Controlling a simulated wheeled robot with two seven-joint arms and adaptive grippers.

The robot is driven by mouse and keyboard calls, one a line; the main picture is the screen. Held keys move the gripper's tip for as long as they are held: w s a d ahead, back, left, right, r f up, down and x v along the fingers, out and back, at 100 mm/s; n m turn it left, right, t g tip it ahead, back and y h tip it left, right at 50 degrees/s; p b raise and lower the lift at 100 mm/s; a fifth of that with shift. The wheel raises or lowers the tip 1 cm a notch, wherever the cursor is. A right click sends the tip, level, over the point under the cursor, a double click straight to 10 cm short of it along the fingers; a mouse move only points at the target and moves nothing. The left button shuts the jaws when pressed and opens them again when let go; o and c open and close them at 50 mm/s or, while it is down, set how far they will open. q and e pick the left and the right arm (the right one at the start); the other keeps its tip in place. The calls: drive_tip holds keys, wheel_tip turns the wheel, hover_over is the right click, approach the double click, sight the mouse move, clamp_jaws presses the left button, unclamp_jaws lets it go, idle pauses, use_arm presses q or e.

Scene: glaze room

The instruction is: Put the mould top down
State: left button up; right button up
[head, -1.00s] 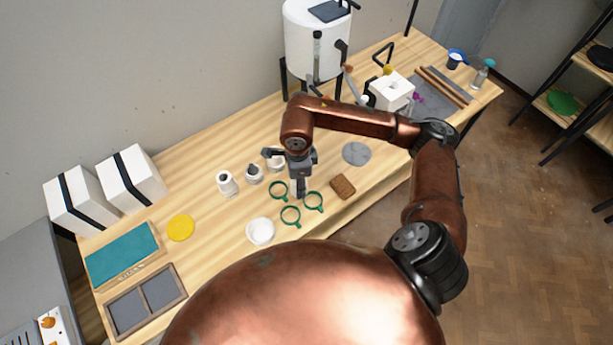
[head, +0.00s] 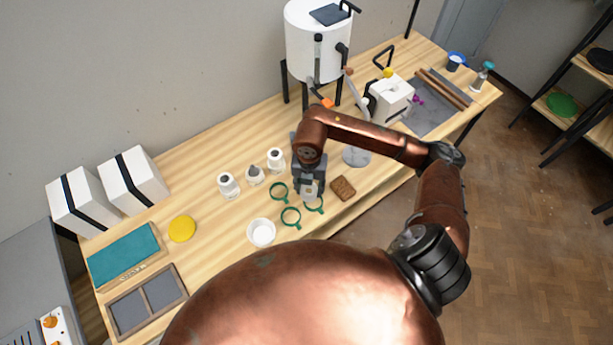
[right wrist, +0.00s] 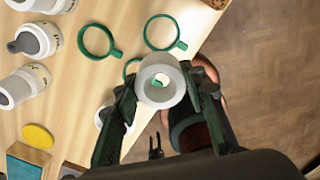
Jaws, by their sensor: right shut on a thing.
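The mould top (right wrist: 147,93) is a white round piece with a flared rim and a hole through its middle. My right gripper (right wrist: 160,84) is shut on it, one finger on each side. In the head view my right gripper (head: 311,190) is over the front part of the table, above the nearest-right green ring (head: 316,208), partly covering it. Whether the mould top touches anything below is hard to tell. Two other green rings (head: 279,191) (head: 291,217) lie open beside it. My left gripper is not in view.
Several items stand close by: white bottles (head: 228,186) to the left, a white bowl (head: 261,232) and a brown block (head: 343,188). A grey disc (head: 356,157) lies behind the block. The table's front edge is near. Bare wood lies left of the bowl.

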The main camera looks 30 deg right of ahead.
drive_tip(key=w+d+f, duration=0.2)
drive_tip(key=w, duration=0.1)
drive_tip(key=w+d+f, duration=0.1)
drive_tip(key=w+f, duration=0.2)
drive_tip(key=w, duration=0.1)
drive_tip(key=w+d+f+p, duration=0.1)
drive_tip(key=w+d+f, duration=0.1)
drive_tip(key=w+f, duration=0.1)
drive_tip(key=shift+w+d+f, duration=0.25)
drive_tip(key=shift+w+d, duration=0.1)
drive_tip(key=shift+w, duration=0.1)
drive_tip(key=shift+w+d+f, duration=0.2)
drive_tip(key=shift+w+f, duration=0.25)
drive_tip(key=shift+f, duration=0.2)
wheel_tip(320, 180, down, 3)
drive_tip(key=shift+r+p, duration=0.1)
drive_tip(key=shift+p, duration=0.2)
drive_tip(key=shift+f, duration=0.25)
drive_tip(key=o, duration=1.2)
drive_tip(key=shift+c, duration=0.2)
